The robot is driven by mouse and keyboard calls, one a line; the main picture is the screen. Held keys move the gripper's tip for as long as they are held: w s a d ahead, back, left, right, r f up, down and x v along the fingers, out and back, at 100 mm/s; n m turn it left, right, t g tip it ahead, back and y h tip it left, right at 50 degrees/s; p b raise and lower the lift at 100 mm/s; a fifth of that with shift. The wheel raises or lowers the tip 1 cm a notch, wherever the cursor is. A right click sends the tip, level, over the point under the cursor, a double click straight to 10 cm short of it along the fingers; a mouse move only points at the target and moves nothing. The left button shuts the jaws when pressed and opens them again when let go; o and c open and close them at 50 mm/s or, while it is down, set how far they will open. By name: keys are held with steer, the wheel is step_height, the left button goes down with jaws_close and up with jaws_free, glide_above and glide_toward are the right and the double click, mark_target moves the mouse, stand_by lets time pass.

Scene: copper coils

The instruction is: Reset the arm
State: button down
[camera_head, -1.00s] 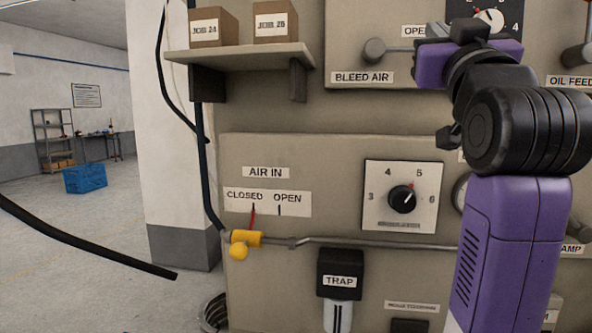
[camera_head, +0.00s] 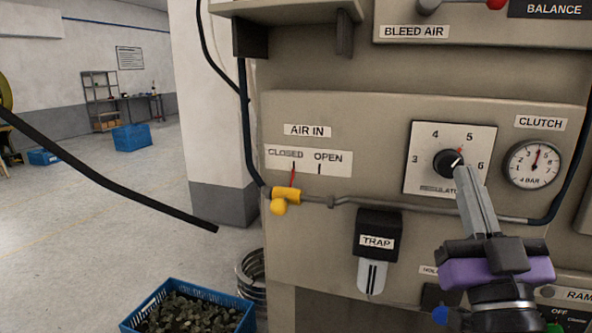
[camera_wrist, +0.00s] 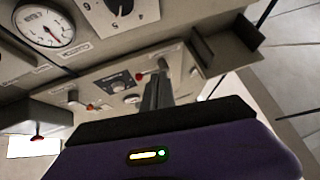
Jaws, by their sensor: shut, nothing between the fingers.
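My gripper (camera_head: 462,170) is in the lower right of the head view, on a purple and black wrist. Its grey fingers are together, empty, and point up toward the panel. The fingertips overlap the lower right of the black regulator knob (camera_head: 446,163) in the picture; I cannot tell if they touch it. The fingers also show in the wrist view (camera_wrist: 157,82), pointing away over the panel.
The yellow air valve (camera_head: 286,195) with a red pointer sits under the CLOSED and OPEN label. A black trap (camera_head: 378,226) hangs below the pipe. The clutch gauge (camera_head: 534,163) is at right. A blue crate (camera_head: 150,309) of dark pieces stands on the floor at lower left.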

steer(key=s+a+f+g+y, duration=0.1)
steer(key=s+f+g, duration=0.1)
steer(key=s+f, duration=0.7)
steer(key=s+a+f+g, duration=0.15)
steer(key=s+f, duration=0.35)
steer(key=f, duration=0.7)
steer(key=s+f+g, duration=0.3)
steer(key=s+f, duration=0.4)
steer(key=s, duration=0.4)
steer(key=s+f+g, duration=0.4)
steer(key=s+f, duration=0.4)
steer(key=s, duration=0.3)
steer(key=shift+s+a+f+y, duration=0.15)
steer(key=shift+s+f+y, duration=0.1)
steer(key=shift+s+y, duration=0.15)
